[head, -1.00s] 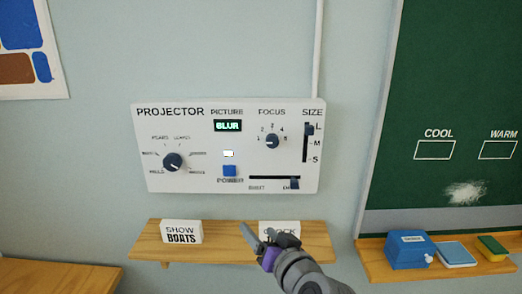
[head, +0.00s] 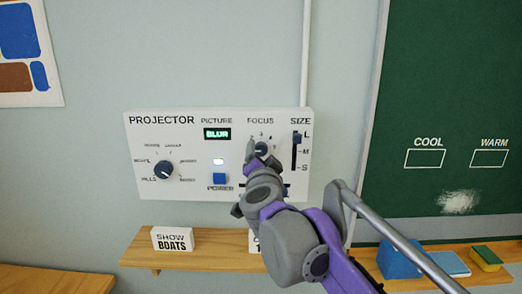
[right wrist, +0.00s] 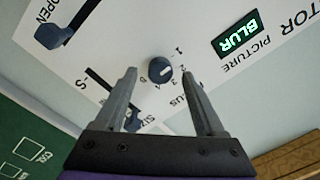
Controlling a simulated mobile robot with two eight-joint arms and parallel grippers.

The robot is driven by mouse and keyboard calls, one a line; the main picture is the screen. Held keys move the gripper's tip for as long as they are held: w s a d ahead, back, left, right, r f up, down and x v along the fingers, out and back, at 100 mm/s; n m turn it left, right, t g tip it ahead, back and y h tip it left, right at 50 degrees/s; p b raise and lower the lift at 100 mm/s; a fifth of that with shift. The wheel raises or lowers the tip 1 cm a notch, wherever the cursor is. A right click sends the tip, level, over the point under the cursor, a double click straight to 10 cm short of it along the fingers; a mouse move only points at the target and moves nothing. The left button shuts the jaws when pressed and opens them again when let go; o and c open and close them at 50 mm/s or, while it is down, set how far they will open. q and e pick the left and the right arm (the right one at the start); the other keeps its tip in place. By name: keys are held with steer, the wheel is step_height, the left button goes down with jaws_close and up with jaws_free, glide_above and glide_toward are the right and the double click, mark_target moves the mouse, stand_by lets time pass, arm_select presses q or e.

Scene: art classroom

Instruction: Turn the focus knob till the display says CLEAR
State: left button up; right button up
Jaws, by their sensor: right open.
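The white projector panel (head: 140,185) hangs on the wall. Its picture display (head: 217,134) reads BLUR in green, and the display also shows BLUR in the right wrist view (right wrist: 237,34). The focus knob (head: 262,147) is dark and round, with numbers around it; my right gripper partly hides it in the head view. In the right wrist view the focus knob (right wrist: 159,70) sits between the spread fingers, with a small pale mark on its face. My right gripper (right wrist: 160,76) is open, in front of the knob, with no finger visibly touching it. My left gripper is not in view.
The size slider (head: 296,139) is right of the focus knob. A blue power button (head: 219,179) and another dark knob (head: 163,170) are on its left. Below is a wooden shelf (head: 205,262) with a SHOW BOATS block (head: 172,239). A green chalkboard (head: 440,100) stands at right.

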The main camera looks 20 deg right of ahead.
mark_target(261, 149)
steer(key=shift+x, duration=1.2)
jaws_close()
